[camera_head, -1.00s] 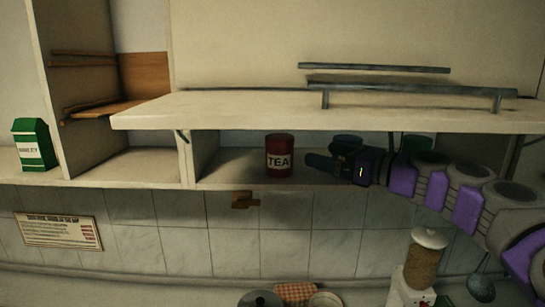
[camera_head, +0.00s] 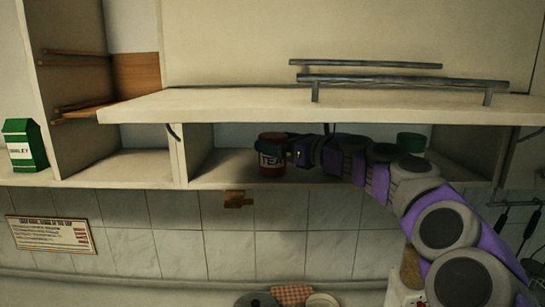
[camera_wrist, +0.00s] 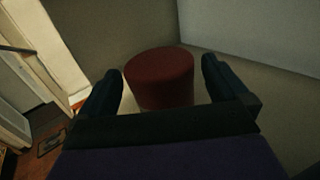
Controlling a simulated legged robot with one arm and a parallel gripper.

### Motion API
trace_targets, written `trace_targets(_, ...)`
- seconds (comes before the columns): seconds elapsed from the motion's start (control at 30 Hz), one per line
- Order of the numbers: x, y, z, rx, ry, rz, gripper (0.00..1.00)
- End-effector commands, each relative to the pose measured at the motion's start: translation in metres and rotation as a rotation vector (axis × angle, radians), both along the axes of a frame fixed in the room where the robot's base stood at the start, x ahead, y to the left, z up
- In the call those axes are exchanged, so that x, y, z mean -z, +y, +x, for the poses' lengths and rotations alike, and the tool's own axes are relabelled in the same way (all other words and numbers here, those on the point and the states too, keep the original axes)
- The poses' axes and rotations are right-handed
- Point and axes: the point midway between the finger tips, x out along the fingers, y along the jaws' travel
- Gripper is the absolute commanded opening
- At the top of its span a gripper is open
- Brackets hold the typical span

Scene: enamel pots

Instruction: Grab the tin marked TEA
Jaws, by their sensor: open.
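The red tin marked TEA (camera_head: 270,164) stands upright on the shelf under the cabinet, its label partly covered by my gripper in the head view. In the wrist view the red tin (camera_wrist: 161,78) stands ahead, between the two dark fingers. My gripper (camera_wrist: 160,75) is open, with one finger on each side of the tin. In the head view my gripper (camera_head: 287,152) is at the tin's right side. I cannot tell whether either finger touches the tin.
The shelf board (camera_head: 215,172) holds the tin, with a cabinet ledge (camera_head: 250,105) close above and a divider (camera_head: 172,155) to the left. A green-topped container (camera_head: 411,142) is behind my arm. A green carton (camera_head: 24,146) stands far left.

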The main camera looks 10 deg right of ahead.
Motion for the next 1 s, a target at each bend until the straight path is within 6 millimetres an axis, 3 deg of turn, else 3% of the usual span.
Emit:
trace_targets(0.23,0.002,0.021,0.025,0.0,0.002,-0.001,1.0)
trace_targets(0.5,0.0,0.023,0.027,0.0,-0.001,0.001,1.0)
trace_targets(1.0,0.001,0.023,0.027,0.001,0.0,0.0,0.52)
